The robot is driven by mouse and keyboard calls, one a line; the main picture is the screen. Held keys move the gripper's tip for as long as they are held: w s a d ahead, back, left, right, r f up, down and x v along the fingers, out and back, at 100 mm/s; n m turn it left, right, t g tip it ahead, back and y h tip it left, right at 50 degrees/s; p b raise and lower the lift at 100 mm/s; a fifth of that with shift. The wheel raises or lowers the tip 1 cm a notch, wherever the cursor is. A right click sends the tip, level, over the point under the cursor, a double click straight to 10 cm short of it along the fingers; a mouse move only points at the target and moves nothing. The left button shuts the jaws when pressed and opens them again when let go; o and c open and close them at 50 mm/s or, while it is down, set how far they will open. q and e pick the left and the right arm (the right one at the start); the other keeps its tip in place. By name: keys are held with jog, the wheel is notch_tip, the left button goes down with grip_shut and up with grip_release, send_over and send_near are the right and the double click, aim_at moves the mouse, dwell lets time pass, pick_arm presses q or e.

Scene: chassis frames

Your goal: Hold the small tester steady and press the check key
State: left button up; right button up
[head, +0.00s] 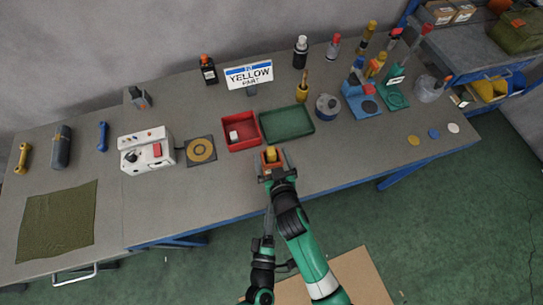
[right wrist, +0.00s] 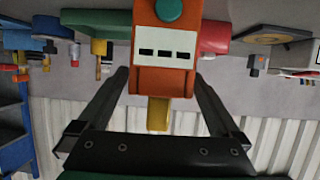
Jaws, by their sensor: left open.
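The small tester (right wrist: 165,48) fills the middle of the right wrist view. It has an orange body, a white panel with three dark windows, a round teal key (right wrist: 168,9) and a yellow end. My right gripper (head: 271,163) is shut on it, with one dark finger along each side. In the head view the tester (head: 270,155) shows small, held at the table's front edge. My left gripper (head: 268,212) is open and empty below the right one, apart from the tester. Its fingertips are thin and partly beside my right arm.
A red tray (head: 242,145) with a white piece and a green tray (head: 287,136) lie just behind the tester. A white box device (head: 146,150) and a dark pad with a yellow ring (head: 201,150) stand left. Several bottles and tools stand back right.

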jog(key=c, duration=1.5)
jog(key=shift+o, duration=0.2)
pick_arm(q)
grip_shut()
dwell(1.2)
